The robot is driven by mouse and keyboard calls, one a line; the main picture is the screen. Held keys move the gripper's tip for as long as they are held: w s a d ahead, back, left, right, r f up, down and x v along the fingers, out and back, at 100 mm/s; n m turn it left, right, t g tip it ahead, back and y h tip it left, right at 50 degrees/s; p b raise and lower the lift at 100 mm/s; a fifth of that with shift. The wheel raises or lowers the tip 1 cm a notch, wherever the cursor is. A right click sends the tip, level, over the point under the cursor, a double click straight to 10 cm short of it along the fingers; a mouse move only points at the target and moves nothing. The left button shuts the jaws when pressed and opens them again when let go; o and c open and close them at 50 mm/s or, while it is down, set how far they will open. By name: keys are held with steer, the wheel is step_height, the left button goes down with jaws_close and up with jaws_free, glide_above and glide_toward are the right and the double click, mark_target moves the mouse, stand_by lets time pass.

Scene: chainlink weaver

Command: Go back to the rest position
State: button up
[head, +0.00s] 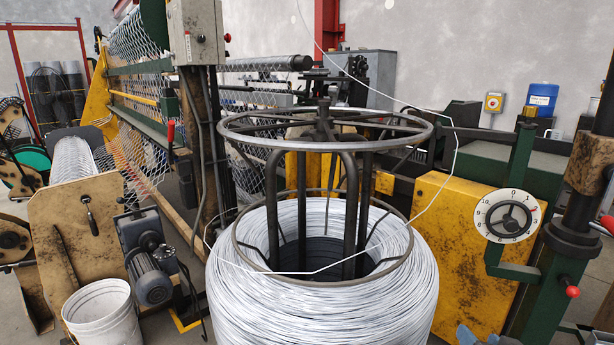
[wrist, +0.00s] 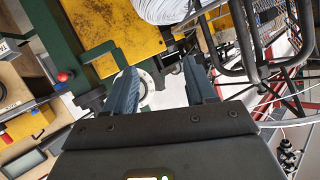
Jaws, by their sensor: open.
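My gripper (wrist: 160,66) is in the wrist view with its two blue-grey fingers apart and nothing between them. Blue-grey tips that look like its fingers (head: 485,336) show at the bottom edge of the head view, right of the wire coil. The rest of my arm is out of the head view. The white dial (head: 507,216) on its green bracket stands above and right of these tips. No rest position is marked in either view.
A large coil of silvery wire (head: 235,290) stands in front under a dark ring frame (head: 225,125). A loose wire strand loops around it. A yellow machine panel (head: 460,245) is behind right. A white bucket (head: 100,318) and motor (head: 150,280) are at left.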

steer(key=s+a+f+n, duration=0.1)
steer(key=s+a+f, duration=0.15)
steer(key=s, duration=0.55)
steer(key=s+a+f, duration=0.1)
steer(key=s+a, duration=0.2)
steer(key=s, duration=0.5)
steer(key=s+a+f+n, duration=0.1)
steer(key=s+a, duration=0.2)
steer(key=s, duration=0.6)
steer(key=s+a+r+n, duration=0.1)
steer(key=s+r, duration=0.4)
steer(key=s, duration=0.4)
steer(key=s+a+r+n+t+y, duration=0.1)
steer(key=s+r, duration=0.5)
steer(key=s, duration=0.3)
steer(key=shift+s+a+y+b, duration=0.15)
steer(key=shift+s+y+b, duration=0.05)
steer(key=shift+y+b, duration=0.1)
